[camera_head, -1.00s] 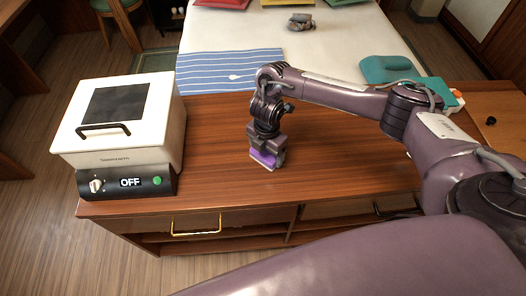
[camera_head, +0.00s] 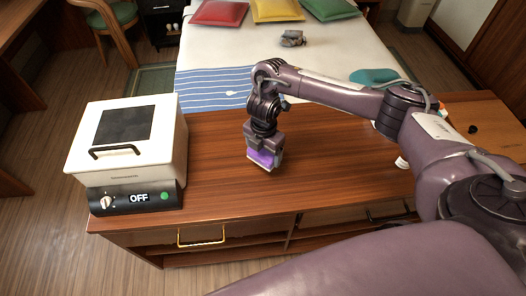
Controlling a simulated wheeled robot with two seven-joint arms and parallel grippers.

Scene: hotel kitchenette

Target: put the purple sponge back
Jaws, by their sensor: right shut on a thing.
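The purple sponge (camera_head: 263,159) has a purple body and a paler lower layer. My right gripper (camera_head: 264,150) is shut on it, pointing down over the middle of the wooden cabinet top (camera_head: 330,190). The sponge is at or just above the wood; I cannot tell whether it touches. My left gripper is not in view.
A white box appliance (camera_head: 127,140) marked OFF stands at the left of the cabinet top. Behind is a bed with a blue striped cloth (camera_head: 215,90), cushions (camera_head: 275,10) and a grey object (camera_head: 292,38). A teal item (camera_head: 372,77) lies behind my right arm.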

